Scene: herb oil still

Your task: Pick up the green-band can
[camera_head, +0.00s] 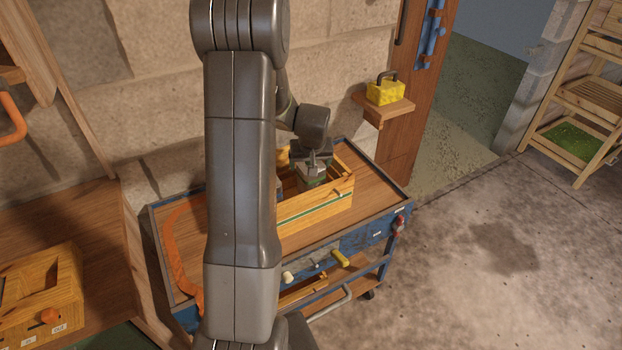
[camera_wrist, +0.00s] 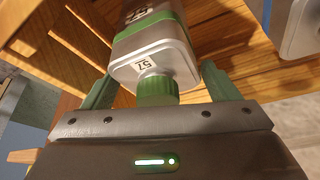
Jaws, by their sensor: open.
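The green-band can (camera_wrist: 154,64) is pale metal with a green band, a green ribbed cap and a label reading 57. In the wrist view it sits at top centre, inside a wooden crate (camera_wrist: 50,50). My gripper (camera_wrist: 152,85) is open, with its green fingers on either side of the can's cap end. I cannot tell whether the fingers touch it. In the head view my gripper (camera_head: 312,170) is down at the wooden crate (camera_head: 318,208), which has a green stripe and stands on the cart. The can is mostly hidden there.
Another pale metal container (camera_wrist: 299,28) shows at the right edge of the wrist view. The cart (camera_head: 375,198) has a wooden top with bare room right of the crate. An orange strap (camera_head: 172,250) lies on its left. A yellow box (camera_head: 385,92) sits on a wall shelf behind.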

